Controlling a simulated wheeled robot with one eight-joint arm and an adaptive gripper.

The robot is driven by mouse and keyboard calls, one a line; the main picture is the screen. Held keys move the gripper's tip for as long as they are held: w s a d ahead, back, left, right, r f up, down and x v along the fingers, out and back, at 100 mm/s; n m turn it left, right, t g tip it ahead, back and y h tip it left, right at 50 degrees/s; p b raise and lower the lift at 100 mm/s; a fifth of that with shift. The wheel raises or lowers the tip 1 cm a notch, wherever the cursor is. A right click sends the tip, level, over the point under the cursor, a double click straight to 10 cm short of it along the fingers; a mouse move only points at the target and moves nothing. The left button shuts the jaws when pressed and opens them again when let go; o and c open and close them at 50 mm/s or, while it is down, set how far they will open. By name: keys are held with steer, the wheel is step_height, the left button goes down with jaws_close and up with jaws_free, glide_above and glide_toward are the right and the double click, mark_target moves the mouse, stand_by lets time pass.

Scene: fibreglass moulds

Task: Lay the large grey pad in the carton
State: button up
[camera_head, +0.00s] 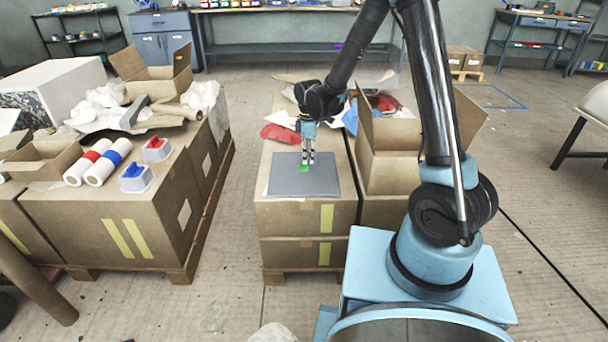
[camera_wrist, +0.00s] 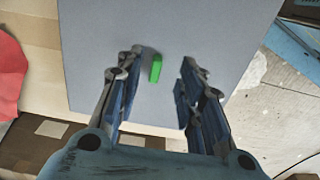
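The large grey pad (camera_head: 322,183) lies flat on top of a stack of closed brown boxes; it also fills much of the wrist view (camera_wrist: 215,30). A small green block or tab (camera_wrist: 155,68) stands on the pad. My gripper (camera_head: 308,160) is above the pad, pointing down. In the wrist view its two fingers (camera_wrist: 162,58) are apart, with the green piece between them, nearer the left finger, and a gap on both sides. I cannot tell the fingertips' exact height. An open carton (camera_head: 390,173) with raised flaps stands just right of the pad, its inside mostly hidden.
Red cloth (camera_head: 280,133) and crumpled sheets lie behind the pad. On the left, a pallet load holds another open carton (camera_head: 155,82), white and striped rolls (camera_head: 108,160) and two small coloured-handled items (camera_head: 136,178). Floor shows between the stacks.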

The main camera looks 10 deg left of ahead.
mark_target(303, 170)
steer(key=shift+w+a+f, duration=0.1)
steer(key=shift+a+f, duration=0.05)
steer(key=shift+f, duration=2.45)
jaws_close()
